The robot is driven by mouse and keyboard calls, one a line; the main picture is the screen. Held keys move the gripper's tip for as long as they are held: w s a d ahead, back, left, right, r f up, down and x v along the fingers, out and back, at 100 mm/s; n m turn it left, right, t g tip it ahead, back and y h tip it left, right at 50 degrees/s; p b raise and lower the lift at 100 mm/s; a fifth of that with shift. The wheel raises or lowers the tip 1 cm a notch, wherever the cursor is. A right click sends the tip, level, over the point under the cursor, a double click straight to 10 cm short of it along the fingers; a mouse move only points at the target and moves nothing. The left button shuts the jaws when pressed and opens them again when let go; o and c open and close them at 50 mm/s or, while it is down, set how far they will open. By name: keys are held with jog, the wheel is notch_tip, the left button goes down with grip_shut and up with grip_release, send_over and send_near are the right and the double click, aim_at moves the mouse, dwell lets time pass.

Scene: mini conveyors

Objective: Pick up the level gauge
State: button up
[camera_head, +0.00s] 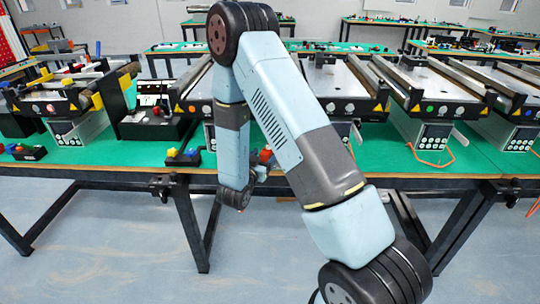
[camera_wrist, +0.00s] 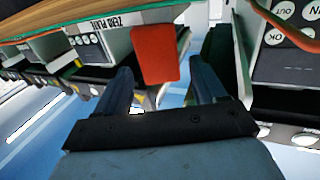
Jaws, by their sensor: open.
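I cannot tell for certain which thing is the level gauge. In the wrist view an orange-red flat block (camera_wrist: 155,54) shows between and beyond the fingertips of my gripper (camera_wrist: 160,72). The two dark fingers stand apart, one on each side of the block, and I see no clear contact. In the head view a small red thing (camera_head: 265,156) shows near the front edge of the green table (camera_head: 110,158), just behind my arm. My gripper is mostly hidden there behind my arm.
Several mini conveyors (camera_head: 433,88) stand along the table, with control boxes (camera_head: 428,133) below their front edges. An orange cable (camera_head: 432,163) lies at the right. A small black box with coloured buttons (camera_head: 183,157) sits left of my arm. The floor in front is clear.

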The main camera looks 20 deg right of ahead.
aim_at(269, 148)
jog(key=shift+f+x, duration=0.15)
jog(key=shift+x, duration=1.2)
jog(key=shift+f+x, duration=0.15)
jog(key=shift+x, duration=1.15)
jog(key=shift+a, duration=0.1)
jog(key=shift+c, duration=0.3)
grip_shut()
